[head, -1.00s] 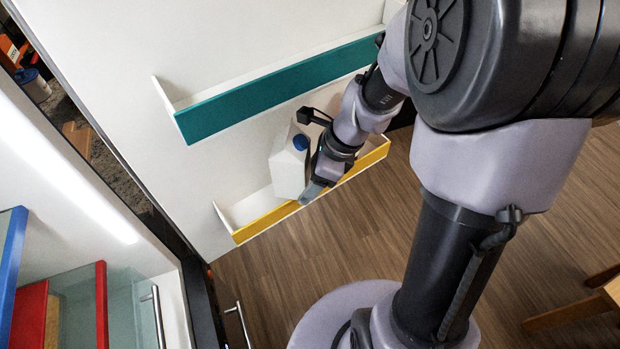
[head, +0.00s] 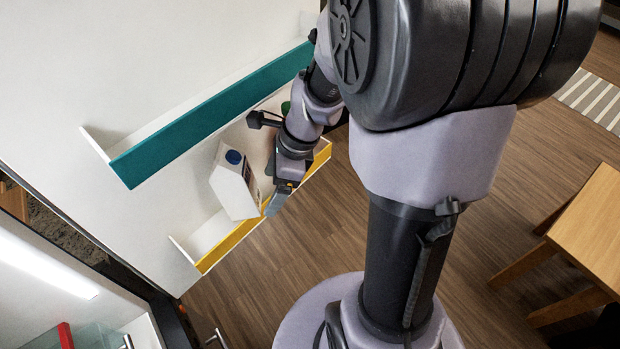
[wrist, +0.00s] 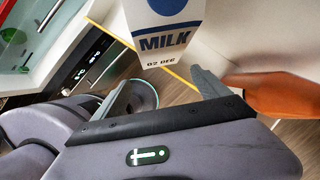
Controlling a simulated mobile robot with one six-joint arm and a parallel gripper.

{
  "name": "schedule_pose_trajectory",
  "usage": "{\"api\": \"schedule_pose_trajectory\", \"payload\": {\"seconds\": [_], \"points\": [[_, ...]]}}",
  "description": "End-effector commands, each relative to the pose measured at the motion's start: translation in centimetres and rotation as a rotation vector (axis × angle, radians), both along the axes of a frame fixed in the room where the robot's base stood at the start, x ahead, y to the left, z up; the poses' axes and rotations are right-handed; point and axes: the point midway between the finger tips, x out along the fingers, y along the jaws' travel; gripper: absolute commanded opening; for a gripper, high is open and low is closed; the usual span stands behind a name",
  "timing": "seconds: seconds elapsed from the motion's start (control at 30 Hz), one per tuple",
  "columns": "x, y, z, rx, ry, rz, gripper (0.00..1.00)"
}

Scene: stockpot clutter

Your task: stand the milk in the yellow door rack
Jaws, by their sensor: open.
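The milk (head: 233,187) is a white carton with a blue cap. In the head view it is in the yellow door rack (head: 228,246), behind the yellow front strip, and looks somewhat tilted in the picture; its base is partly hidden. My gripper (head: 281,198) is just right of the carton, near the yellow strip. In the wrist view the milk (wrist: 165,38) shows its blue MILK label beyond my open gripper (wrist: 172,92). The fingers are apart with nothing between their tips, and a gap seems to separate them from the carton.
A teal door rack (head: 210,115) runs above the yellow one. A green item (head: 286,107) shows partly behind my arm. An orange-brown object (wrist: 270,95) is close to the right finger in the wrist view.

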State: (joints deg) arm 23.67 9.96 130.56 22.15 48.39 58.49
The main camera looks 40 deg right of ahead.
Motion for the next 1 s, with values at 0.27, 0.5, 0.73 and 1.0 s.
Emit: {"api": "schedule_pose_trajectory", "payload": {"seconds": [0.27,0.5,0.73,1.0], "points": [[-4.0,-6.4,-0.1,0.002,0.003,-0.007,0.85],[-5.5,-8.7,-0.2,0.001,0.002,-0.002,0.85],[-5.0,-4.1,4.6,-0.155,-0.135,0.348,0.85],[-10.4,7.6,14.1,-0.627,-0.562,1.362,0.85]]}}
